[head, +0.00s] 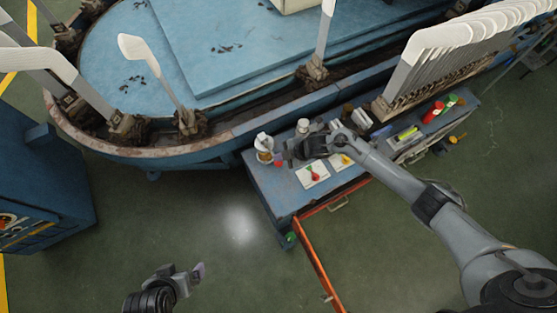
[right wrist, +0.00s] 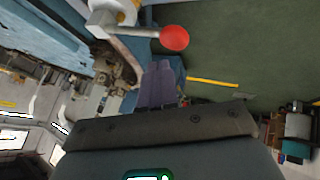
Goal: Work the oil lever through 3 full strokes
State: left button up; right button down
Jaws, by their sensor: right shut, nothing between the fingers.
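The oiler (head: 264,149), a small white-topped container with amber contents, stands at the left end of the blue bench. Its lever ends in a red ball knob (head: 278,163). In the right wrist view the knob (right wrist: 174,38) sits on a pale lever arm (right wrist: 135,31), just beyond my right fingertips. My right gripper (head: 286,154) is close beside the oiler with its fingers (right wrist: 160,82) shut and empty. Whether they touch the lever is unclear. My left gripper (head: 194,273) is over open floor at the bottom, far from the bench; its finger opening is unclear.
The blue bench (head: 257,181) holds a white bottle (head: 302,127), cards and red and green cylinders (head: 433,112). Behind is the blue machine with white sock forms (head: 142,53).

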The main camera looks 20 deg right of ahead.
jog(key=shift+r+p, duration=0.5)
jog(key=shift+r, duration=0.05)
jog(key=r+p, duration=0.3)
jog(key=r, duration=0.1)
jog(key=shift+w, duration=0.35)
jog(key=shift+f, duration=0.1)
jog(key=c, duration=1.8)
grip_release()
jog(key=shift+c, duration=0.2)
